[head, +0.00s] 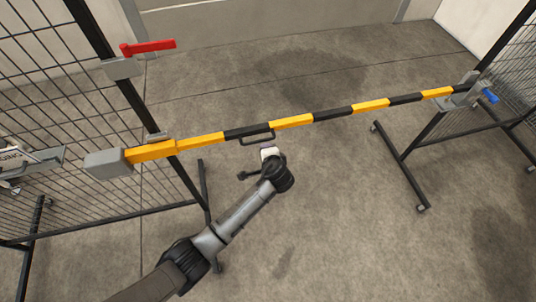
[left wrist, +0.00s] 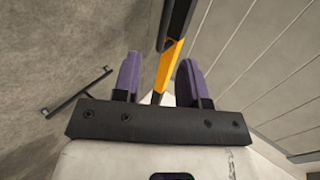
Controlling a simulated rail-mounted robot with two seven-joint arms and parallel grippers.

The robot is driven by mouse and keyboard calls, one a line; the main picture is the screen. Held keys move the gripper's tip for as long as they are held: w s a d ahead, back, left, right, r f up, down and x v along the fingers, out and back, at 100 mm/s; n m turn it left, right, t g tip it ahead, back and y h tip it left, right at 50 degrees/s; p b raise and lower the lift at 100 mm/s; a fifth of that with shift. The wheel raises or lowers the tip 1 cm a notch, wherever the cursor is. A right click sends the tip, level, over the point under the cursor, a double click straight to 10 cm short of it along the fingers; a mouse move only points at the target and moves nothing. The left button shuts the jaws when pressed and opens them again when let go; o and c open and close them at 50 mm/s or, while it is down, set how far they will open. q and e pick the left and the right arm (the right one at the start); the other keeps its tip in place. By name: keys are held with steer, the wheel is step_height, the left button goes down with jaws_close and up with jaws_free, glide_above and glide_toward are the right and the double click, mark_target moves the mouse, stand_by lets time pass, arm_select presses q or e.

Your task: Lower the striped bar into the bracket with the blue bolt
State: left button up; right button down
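The striped bar (head: 291,121), yellow and black, spans between two mesh fence panels. A grey block (head: 106,163) is at its left end. Its right end meets the grey bracket (head: 461,98) with the blue bolt (head: 490,96); I cannot tell whether it sits in the bracket. My right gripper is not in view.
A red lever (head: 149,47) is on the left fence post. A grey metal fitting (head: 35,158) is at the left edge. Black fence feet (head: 403,168) stand on the concrete floor at both sides. The floor between the fences is clear.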

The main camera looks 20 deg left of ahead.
arm_select(q)
steer(key=shift+v, duration=1.05)
